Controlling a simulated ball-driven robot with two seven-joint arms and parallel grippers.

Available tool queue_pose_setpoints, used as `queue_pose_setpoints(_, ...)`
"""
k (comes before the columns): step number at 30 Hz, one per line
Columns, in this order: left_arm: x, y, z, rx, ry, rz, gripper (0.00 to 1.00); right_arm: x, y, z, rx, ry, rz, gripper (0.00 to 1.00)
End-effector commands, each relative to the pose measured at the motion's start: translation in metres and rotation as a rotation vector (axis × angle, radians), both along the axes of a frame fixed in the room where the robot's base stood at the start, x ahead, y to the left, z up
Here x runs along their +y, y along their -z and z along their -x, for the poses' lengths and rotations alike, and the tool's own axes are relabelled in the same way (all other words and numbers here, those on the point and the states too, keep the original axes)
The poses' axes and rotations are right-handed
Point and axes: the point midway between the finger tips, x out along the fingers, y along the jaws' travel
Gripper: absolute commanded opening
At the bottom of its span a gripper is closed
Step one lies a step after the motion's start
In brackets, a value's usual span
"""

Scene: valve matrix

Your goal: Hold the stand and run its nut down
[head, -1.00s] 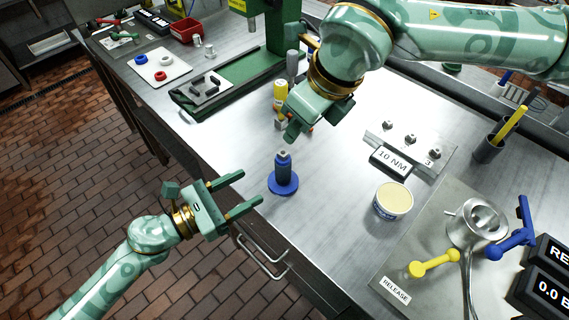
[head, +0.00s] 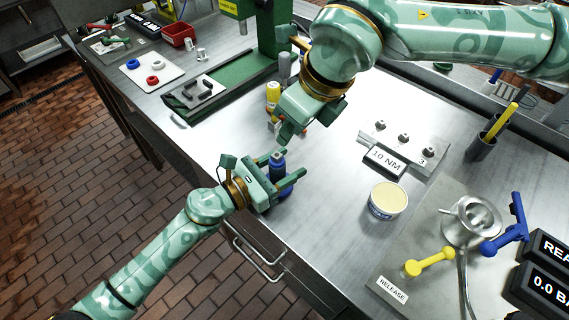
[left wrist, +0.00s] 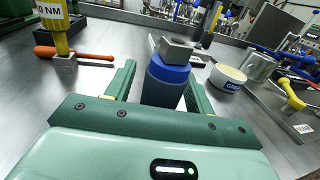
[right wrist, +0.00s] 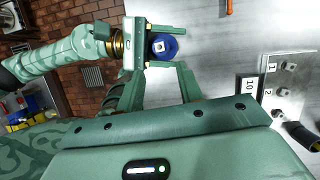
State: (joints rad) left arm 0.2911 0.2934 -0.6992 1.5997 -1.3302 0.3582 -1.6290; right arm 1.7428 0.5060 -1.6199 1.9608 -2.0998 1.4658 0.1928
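The blue stand (head: 277,177) is upright near the bench's front edge, its round base partly hidden by my left gripper (head: 289,164). In the left wrist view the stand (left wrist: 163,82) has a grey metal piece, probably the nut (left wrist: 177,49), on top. My left gripper's fingers are open on either side of the stand, with a visible gap at the left finger. My right gripper (right wrist: 160,69) is open and empty. In the right wrist view it is above the bench, with the stand's top (right wrist: 158,46) showing beyond its fingertips.
A yellow tool (head: 273,93) labelled 10 NM in the left wrist view stands behind my right gripper. A white tub (head: 387,199), a 10 NM sign (head: 385,160) and a plate with three numbered studs (head: 407,146) are to the right. Bench between stand and tub is clear.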

Motion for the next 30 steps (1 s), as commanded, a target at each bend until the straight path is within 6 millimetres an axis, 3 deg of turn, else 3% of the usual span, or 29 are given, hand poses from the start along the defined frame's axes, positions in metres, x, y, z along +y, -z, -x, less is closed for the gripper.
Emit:
queue_pose_setpoints(1, 0.0, 0.0, 0.0, 0.0, 0.0, 0.0, 0.38, 0.0, 0.0, 0.0, 0.0, 0.0, 0.0, 0.36)
queue_pose_setpoints(5, 0.0, 0.0, 0.0, 0.0, 0.0, 0.0, 0.02, 0.0, 0.0, 0.0, 0.0, 0.0, 0.0, 0.36)
queue_pose_setpoints(6, 0.0, 0.0, 0.0, 0.0, 0.0, 0.0, 0.0, 0.0, 0.0, 0.0, 0.0, 0.0, 0.0, 0.36)
queue_pose_setpoints(11, 0.0, 0.0, 0.0, 0.0, 0.0, 0.0, 0.0, 0.016, -0.008, 0.001, -0.022, -0.03, 0.005, 0.38)
queue_pose_setpoints(15, 0.0, 0.0, 0.0, 0.0, 0.0, 0.0, 0.0, 0.043, -0.022, -0.017, -0.004, -0.002, 0.079, 0.38)
queue_pose_setpoints(18, 0.0, 0.0, 0.0, 0.0, 0.0, 0.0, 0.0, 0.049, -0.028, -0.026, 0.054, 0.018, 0.162, 0.38)
queue_pose_setpoints(25, 0.001, 0.0, 0.0, 0.001, -0.001, -0.001, 0.0, 0.034, -0.03, -0.026, 0.211, 0.008, 0.276, 0.38)
queue_pose_setpoints(30, 0.0, 0.0, 0.0, 0.001, 0.0, 0.001, 0.0, 0.033, -0.004, -0.024, 0.215, -0.013, 0.283, 0.38)
